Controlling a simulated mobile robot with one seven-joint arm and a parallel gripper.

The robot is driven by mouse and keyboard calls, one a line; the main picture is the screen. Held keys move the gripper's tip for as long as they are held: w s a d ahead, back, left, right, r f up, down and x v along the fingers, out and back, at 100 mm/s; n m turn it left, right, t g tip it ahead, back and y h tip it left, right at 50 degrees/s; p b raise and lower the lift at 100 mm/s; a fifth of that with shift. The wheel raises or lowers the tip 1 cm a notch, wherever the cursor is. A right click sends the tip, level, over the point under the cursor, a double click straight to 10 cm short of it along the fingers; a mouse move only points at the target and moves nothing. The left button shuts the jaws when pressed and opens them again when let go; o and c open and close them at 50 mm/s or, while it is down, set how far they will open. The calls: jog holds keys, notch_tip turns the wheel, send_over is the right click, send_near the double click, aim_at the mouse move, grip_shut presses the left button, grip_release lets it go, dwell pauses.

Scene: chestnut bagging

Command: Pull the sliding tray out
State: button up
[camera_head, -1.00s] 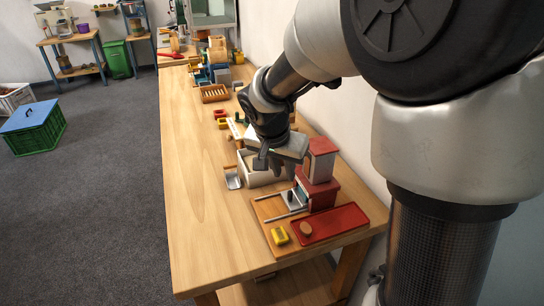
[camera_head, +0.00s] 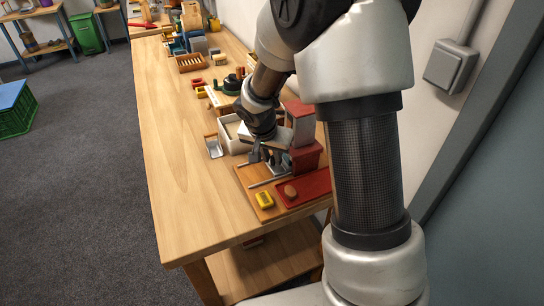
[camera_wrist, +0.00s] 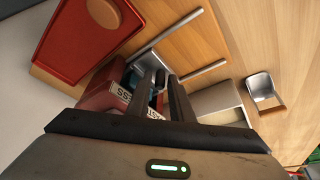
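The red machine (camera_head: 303,157) stands on a wooden board at the near right end of the bench. Two thin metal rails run left from its base; one rail (camera_head: 268,182) shows, and both rails (camera_wrist: 203,72) show in the wrist view. The grey sliding tray sits between the rails at the machine's front, mostly hidden behind my fingers. My gripper (camera_head: 267,157) points down at this spot, right beside the machine's left side. In the wrist view my two dark fingers (camera_wrist: 167,74) lie close together. Whether they grip the tray's handle cannot be seen.
A red flat tray (camera_head: 307,187) with a brown chestnut (camera_head: 290,192) and a yellow block (camera_head: 264,200) lie in front of the machine. A white box (camera_head: 232,133) and a metal scoop (camera_head: 213,147) stand behind left. The bench's left side is clear.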

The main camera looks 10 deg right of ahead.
grip_shut()
jog(key=shift+a, duration=0.1)
jog(key=a+b, duration=0.2)
jog(key=a, duration=0.1)
jog(key=s+a+b, duration=0.1)
jog(key=a+b, duration=0.2)
jog(key=s+a+b, duration=0.1)
jog(key=a+b, duration=0.1)
jog(key=a, duration=0.1)
jog(key=shift+a+f, duration=0.15)
jog(key=shift+a, duration=0.4)
grip_release()
jog(key=shift+s+a, duration=0.1)
jog(key=shift+a, duration=0.05)
jog(key=shift+r, duration=0.25)
